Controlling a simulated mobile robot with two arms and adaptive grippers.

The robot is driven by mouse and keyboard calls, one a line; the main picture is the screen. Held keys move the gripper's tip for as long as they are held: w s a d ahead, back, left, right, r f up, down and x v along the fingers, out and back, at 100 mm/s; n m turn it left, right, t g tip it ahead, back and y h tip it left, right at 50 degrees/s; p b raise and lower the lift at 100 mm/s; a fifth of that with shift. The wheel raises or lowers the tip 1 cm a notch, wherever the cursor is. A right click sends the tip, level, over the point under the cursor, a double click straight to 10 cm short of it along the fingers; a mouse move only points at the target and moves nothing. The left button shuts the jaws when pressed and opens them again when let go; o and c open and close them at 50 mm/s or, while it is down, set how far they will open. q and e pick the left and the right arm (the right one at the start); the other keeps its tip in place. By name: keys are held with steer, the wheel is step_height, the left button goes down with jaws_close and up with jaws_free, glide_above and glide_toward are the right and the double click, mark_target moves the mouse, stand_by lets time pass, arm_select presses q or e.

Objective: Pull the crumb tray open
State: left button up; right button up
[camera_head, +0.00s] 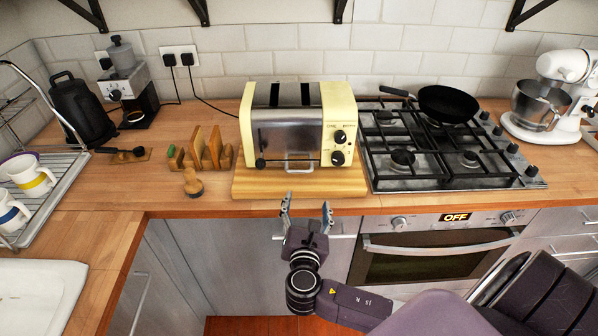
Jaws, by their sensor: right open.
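A cream and steel toaster (287,133) stands on a wooden board at the counter's front edge. The crumb tray (299,164) shows as a small metal handle low on the toaster's front. How far the tray is out I cannot tell. My right gripper (306,204) is open and empty. Its two fingers point towards the toaster, just in front of the board and below the handle in the picture, apart from it. My left gripper is not in view.
The wooden board (252,187) carries the toaster. A gas hob (464,183) with a black pan (447,103) is to the right. A toast rack (207,150) and a small wooden item (192,182) stand to the left. An oven (430,262) is below the hob.

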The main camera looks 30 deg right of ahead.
mark_target(299, 172)
steer(key=w+r+n, duration=0.1)
steer(key=w+r+n+t, duration=0.1)
steer(key=n, duration=0.1)
steer(key=shift+w+a+r+t, duration=0.15)
steer(key=shift+a+t, duration=0.1)
steer(key=shift+t, duration=0.05)
steer(key=shift+w+r+n, duration=0.25)
steer(key=shift+n, duration=0.25)
steer(key=shift+w+d, duration=0.15)
steer(key=shift+w, duration=0.1)
arm_select(q)
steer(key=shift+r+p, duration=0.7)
steer(key=shift+p, duration=0.05)
arm_select(e)
steer(key=x, duration=0.7)
steer(key=shift+w+r, duration=0.1)
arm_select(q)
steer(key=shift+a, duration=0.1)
arm_select(e)
steer(key=shift+c, duration=0.3)
